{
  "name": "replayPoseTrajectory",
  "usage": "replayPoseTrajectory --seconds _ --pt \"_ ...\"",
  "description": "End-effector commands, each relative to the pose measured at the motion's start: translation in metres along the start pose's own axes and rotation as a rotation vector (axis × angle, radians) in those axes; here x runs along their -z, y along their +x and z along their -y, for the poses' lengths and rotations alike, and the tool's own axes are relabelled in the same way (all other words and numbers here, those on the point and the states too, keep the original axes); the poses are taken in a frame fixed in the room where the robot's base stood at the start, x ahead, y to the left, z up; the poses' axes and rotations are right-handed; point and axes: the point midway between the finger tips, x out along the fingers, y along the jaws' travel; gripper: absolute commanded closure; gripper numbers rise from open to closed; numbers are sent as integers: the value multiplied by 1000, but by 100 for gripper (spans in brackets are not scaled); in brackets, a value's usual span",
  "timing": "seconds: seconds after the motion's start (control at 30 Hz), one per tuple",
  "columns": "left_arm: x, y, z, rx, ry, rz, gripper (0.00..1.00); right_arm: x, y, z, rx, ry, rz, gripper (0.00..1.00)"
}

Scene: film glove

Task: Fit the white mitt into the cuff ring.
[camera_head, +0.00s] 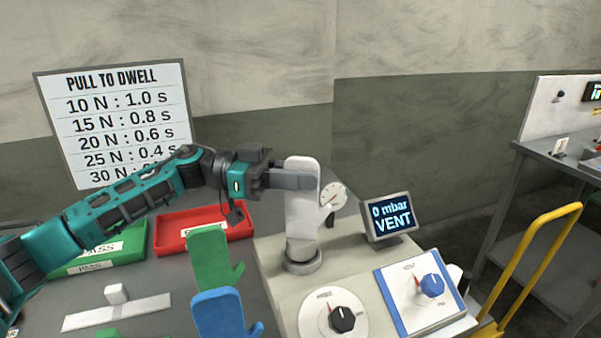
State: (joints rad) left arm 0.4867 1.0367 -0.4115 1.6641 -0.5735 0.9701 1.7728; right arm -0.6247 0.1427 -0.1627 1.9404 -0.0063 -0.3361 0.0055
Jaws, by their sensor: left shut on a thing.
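The white mitt (301,215) stands upright over the grey cuff ring (302,266) on top of the pale test box. Its thumb points right. My left gripper (292,180) comes in from the left and is shut on the mitt's upper part. The mitt's lower end meets the ring's opening; I cannot tell how deep it sits inside. My right gripper is not in view.
A gauge (334,194) stands close behind the mitt. A display reading "0 mbar VENT" (391,217) is right of it. Green (211,258) and blue (218,312) mitts stand in front left. Red (170,236) and green (130,248) trays lie left.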

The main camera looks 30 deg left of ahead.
Motion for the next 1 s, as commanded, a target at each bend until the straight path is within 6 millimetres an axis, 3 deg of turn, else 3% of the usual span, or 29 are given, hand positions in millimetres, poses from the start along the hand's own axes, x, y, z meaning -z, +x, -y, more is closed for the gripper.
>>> replayPoseTrajectory --seconds 0.77,0.8,1.0 --pt "-20 0 0 0 -1 0 100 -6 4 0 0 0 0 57" --pt "-20 0 0 0 -1 0 81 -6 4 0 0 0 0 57" --pt "-19 0 0 0 -1 0 62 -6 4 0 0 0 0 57"
